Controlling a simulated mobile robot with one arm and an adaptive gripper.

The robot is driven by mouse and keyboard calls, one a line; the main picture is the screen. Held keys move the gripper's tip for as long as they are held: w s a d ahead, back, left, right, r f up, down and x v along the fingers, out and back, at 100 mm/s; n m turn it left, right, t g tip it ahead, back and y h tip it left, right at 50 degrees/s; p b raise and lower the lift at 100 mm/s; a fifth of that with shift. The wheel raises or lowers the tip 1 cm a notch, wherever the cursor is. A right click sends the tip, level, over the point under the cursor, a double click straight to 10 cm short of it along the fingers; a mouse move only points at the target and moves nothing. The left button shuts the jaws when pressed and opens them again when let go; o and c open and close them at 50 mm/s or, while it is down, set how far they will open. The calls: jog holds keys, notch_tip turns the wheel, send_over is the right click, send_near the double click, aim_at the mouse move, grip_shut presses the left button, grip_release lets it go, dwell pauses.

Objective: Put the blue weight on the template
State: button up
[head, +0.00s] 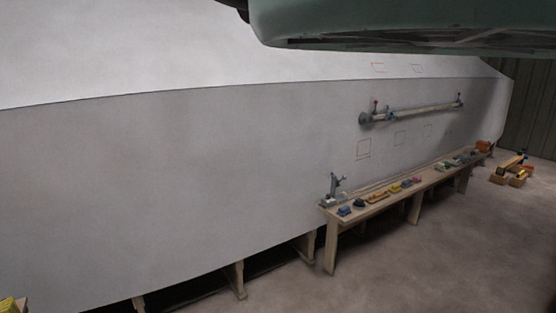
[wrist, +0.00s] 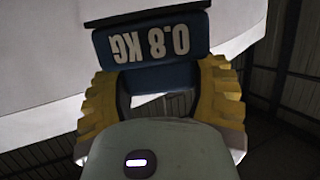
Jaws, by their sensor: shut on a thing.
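The blue weight (wrist: 152,44) is in the wrist view, with a pale label reading 0.8 KG upside down. My gripper (wrist: 158,86) has ridged yellow fingers on both sides of the weight and is shut on it. The weight's far side is hidden. My gripper does not show in the head view. I cannot pick out the template for certain in the head view.
A long low bench (head: 415,188) runs along the grey hull (head: 200,190), with several small coloured items and a clamp-like tool (head: 336,187). A long bar (head: 412,113) is mounted on the hull. Orange-yellow boxes (head: 517,179) lie at far right. The floor (head: 440,260) before the bench is clear.

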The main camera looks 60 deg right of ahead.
jog(key=s+r+p, duration=0.3)
jog(key=r+p, duration=1.2)
jog(key=s+r+p, duration=0.3)
jog(key=r+p, duration=1.3)
jog(key=shift+d, duration=0.15)
